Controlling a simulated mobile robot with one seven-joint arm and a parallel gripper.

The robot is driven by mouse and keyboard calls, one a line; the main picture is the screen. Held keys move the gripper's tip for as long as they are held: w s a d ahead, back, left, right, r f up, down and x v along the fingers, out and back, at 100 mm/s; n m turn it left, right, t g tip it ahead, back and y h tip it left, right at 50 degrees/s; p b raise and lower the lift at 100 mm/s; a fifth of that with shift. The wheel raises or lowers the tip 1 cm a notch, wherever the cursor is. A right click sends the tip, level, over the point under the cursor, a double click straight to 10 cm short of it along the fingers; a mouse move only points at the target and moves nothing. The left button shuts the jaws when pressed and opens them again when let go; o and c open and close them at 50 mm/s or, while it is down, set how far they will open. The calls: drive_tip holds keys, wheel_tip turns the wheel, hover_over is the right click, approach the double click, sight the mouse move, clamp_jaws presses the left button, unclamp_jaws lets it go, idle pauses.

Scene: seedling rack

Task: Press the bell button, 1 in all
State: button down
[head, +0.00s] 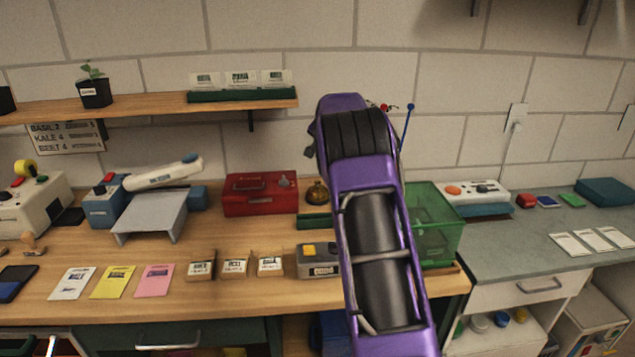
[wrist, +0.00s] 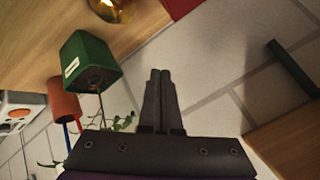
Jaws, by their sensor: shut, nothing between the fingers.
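A small brass bell (head: 317,191) stands on the wooden bench, just right of the red box and left of my arm. In the wrist view a golden rounded thing, likely the same bell (wrist: 110,8), is cut off at the top edge. My gripper (wrist: 160,72) is shut and empty, its fingertips close together in front of the tiled wall, apart from the bell. In the head view my purple arm hides the gripper. A grey box with a yellow button (head: 308,250) sits at the bench front, partly behind my arm; I cannot read its label.
The red box (head: 260,193) stands left of the bell. A translucent green bin (head: 440,225) stands right of my arm. A green pot (wrist: 88,60) and a reddish cylinder (wrist: 62,98) are near my gripper in the wrist view. A wooden shelf (head: 150,105) is on the wall.

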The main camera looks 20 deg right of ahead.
wheel_tip(320, 180, down, 8)
drive_tip(key=b, duration=0.3)
drive_tip(key=shift+f+b, duration=0.1)
drive_tip(key=shift+b, duration=0.3)
idle(1.7)
drive_tip(key=shift+f+b, duration=0.3)
drive_tip(key=shift+f, duration=0.1)
drive_tip(key=shift+f+b, duration=0.35)
drive_tip(key=shift+f, duration=0.2)
idle(0.8)
drive_tip(key=shift+r, duration=0.1)
drive_tip(key=shift+r+p, duration=0.65)
drive_tip(key=shift+r, duration=0.2)
drive_tip(key=shift+r+p, duration=1.7)
drive_tip(key=shift+r, duration=0.85)
